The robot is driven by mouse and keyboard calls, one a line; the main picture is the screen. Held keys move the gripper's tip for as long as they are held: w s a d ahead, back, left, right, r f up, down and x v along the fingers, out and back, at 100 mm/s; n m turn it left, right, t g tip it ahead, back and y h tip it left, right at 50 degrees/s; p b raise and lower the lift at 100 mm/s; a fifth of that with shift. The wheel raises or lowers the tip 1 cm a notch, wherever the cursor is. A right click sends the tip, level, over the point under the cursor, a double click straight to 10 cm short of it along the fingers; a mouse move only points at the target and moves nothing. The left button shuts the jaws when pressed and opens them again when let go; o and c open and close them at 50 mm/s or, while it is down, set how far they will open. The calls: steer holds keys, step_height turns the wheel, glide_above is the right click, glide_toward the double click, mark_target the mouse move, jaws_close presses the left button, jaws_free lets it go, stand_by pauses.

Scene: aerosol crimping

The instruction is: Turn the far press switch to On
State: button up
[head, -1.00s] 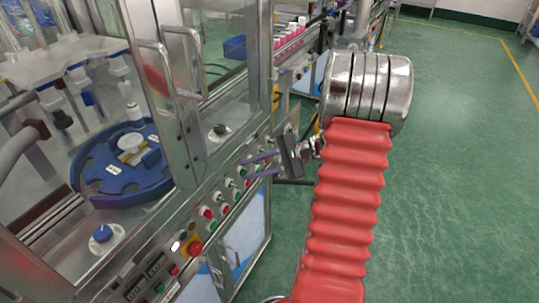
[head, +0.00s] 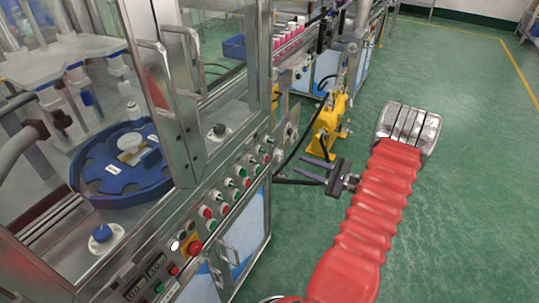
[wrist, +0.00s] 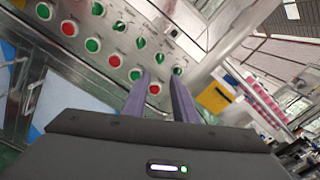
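The press's control panel carries a row of green rotary switches, seen in the wrist view. The switch at the far end of the row (wrist: 177,70) is near my fingertips in the picture, with another switch (wrist: 161,57) beside it. The far end of the row also shows small in the head view (head: 268,141). The labels are too small to read, so I cannot tell which position a switch points to. My gripper (head: 299,166) is open and empty, out to the right of the panel and apart from it. Its two fingers (wrist: 160,79) point toward the panel.
Red push buttons (wrist: 135,75) and green ones sit in a row alongside the switches. A yellow machine (head: 327,125) stands on the floor behind my gripper. A conveyor with pink-capped cans (head: 289,37) runs at the back. The green floor at the right is clear.

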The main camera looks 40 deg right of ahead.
mark_target(265, 152)
steer(key=x, duration=1.3)
steer(key=shift+w+a, duration=0.1)
steer(key=shift+w, duration=0.3)
steer(key=shift+c, duration=0.4)
